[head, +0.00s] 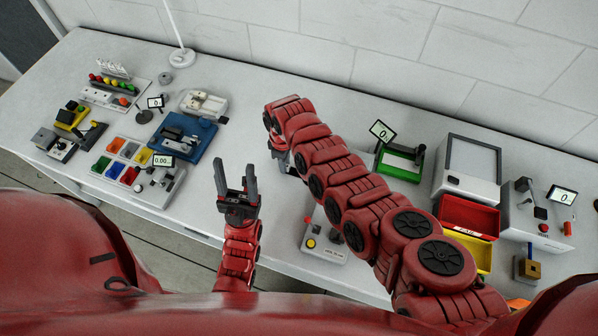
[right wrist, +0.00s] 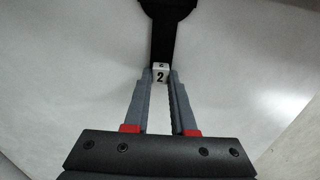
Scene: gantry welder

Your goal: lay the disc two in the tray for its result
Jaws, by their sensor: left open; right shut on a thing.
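My left gripper (head: 237,180) is open and empty, near the table's front edge.
A green-based device with a display (head: 400,164), a grey box (head: 468,168) and a display unit (head: 540,215) stand right. A button box (head: 325,238) is in front of my right arm. Blue fixture (head: 183,138) and coloured bins (head: 122,160) stand left. The table's back middle is clear.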

